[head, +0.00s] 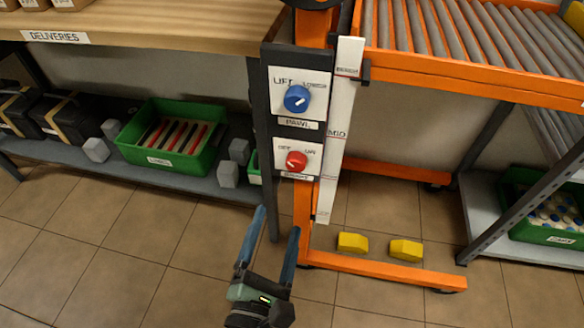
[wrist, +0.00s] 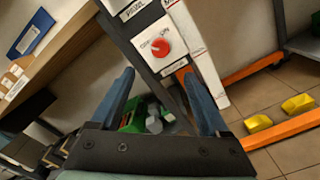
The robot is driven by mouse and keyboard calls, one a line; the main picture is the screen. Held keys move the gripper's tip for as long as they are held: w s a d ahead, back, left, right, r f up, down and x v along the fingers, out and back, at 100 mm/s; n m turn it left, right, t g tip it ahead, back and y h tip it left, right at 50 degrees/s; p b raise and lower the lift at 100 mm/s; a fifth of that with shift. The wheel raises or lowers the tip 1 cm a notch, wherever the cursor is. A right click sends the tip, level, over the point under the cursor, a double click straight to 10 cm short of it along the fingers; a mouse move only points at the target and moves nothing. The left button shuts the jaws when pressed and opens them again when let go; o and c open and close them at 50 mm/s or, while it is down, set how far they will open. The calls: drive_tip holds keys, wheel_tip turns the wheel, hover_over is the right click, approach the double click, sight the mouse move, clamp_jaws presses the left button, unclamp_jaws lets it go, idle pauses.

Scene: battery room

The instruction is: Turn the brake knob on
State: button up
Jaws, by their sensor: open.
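The red knob (head: 297,160) sits on a white plate on the dark upright panel, with small OFF and ON lettering above it. Its pale mark seems to lean to the OFF side, but it is small. A label below it is too blurred to read for sure. The red knob also shows in the wrist view (wrist: 161,48), ahead of the fingertips. My gripper (head: 278,221) is open and empty, below and slightly left of the red knob in the head view. In the wrist view my gripper (wrist: 157,74) has both blue fingers apart, touching nothing.
A blue knob (head: 297,98) labelled PAWL is above the red one. A white strip (head: 340,130) runs beside the panel. An orange frame (head: 385,270) with yellow blocks (head: 353,242) stands at right. A green crate (head: 178,140) is on the left shelf.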

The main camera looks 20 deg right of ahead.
sight(295, 168)
drive_tip(key=b+x, duration=0.1)
drive_tip(key=x, duration=1.1)
drive_tip(key=shift+w+d, duration=0.15)
drive_tip(key=shift+d, duration=0.1)
clamp_jaws()
